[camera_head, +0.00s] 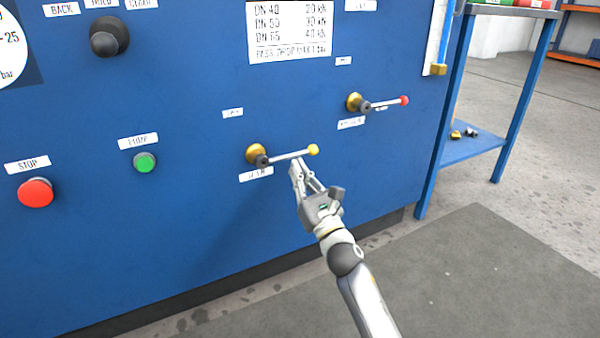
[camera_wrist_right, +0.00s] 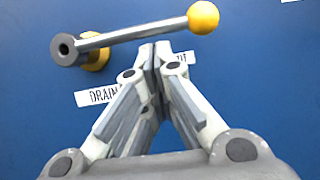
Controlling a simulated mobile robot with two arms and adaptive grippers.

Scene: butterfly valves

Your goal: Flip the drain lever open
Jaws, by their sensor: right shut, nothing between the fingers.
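The drain lever (camera_head: 290,156) is a grey bar with a yellow ball at its right end, on a brass valve body on the blue panel. It points right and slightly up. In the right wrist view the lever (camera_wrist_right: 140,33) crosses above the fingertips, with a label reading DRAIN (camera_wrist_right: 103,94) below its pivot. My right gripper (camera_head: 297,165) is shut and empty, its tips just below the lever bar. Whether they touch the bar I cannot tell. My left gripper is not in view.
A second lever with a red ball (camera_head: 404,100) sits up and to the right. A green button (camera_head: 145,162), a red STOP button (camera_head: 36,193) and a black knob (camera_head: 109,37) are on the left. A blue bench (camera_head: 470,147) stands right of the panel.

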